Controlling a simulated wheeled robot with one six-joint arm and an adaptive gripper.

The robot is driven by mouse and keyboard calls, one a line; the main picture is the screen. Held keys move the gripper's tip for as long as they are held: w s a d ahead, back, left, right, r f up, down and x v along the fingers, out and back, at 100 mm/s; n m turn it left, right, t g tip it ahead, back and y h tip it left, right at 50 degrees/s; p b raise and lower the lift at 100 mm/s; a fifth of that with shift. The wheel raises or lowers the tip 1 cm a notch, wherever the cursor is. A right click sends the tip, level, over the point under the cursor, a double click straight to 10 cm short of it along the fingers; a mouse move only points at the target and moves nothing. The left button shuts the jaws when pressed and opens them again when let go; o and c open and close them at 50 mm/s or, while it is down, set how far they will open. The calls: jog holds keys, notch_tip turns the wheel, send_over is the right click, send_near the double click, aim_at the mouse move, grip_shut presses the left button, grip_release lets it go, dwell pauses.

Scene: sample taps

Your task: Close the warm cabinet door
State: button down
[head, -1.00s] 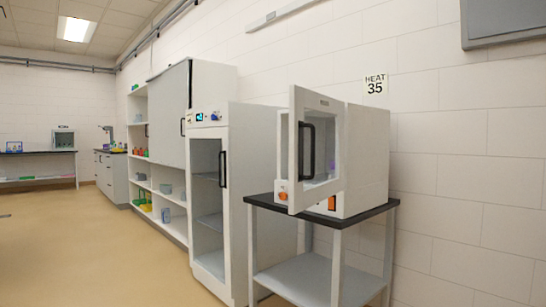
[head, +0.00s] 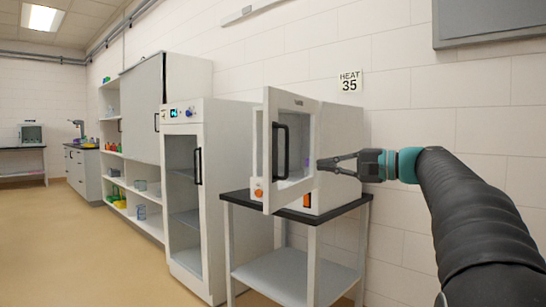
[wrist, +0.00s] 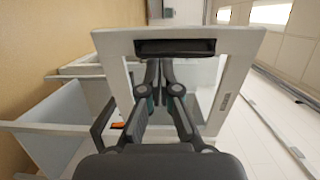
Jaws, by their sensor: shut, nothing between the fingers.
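The warm cabinet (head: 345,130) is a white box on a black-topped stand, under a "HEAT 35" sign. Its white-framed, windowed door (head: 292,102) stands open, swung out to the left front, with a black handle (head: 280,150). My gripper (head: 320,163) is shut and empty, its tips close to the door's right side in the head view. I cannot tell whether they touch. In the wrist view the shut fingers (wrist: 160,70) lie in front of the door (wrist: 235,45), just below its dark handle (wrist: 180,47) in the picture.
The black-topped stand (head: 340,208) has a lower grey shelf. A tall white glass-door cabinet (head: 236,170) stands just left of it, with shelving (head: 150,200) beyond. The tan floor (head: 60,240) at left is clear. A white wall rises behind the stand.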

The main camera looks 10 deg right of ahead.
jog(key=p, duration=0.1)
send_near(269, 156)
jog(key=x, duration=0.7)
jog(key=shift+w+f, duration=0.1)
jog(key=shift+w, duration=0.05)
dwell(0.3)
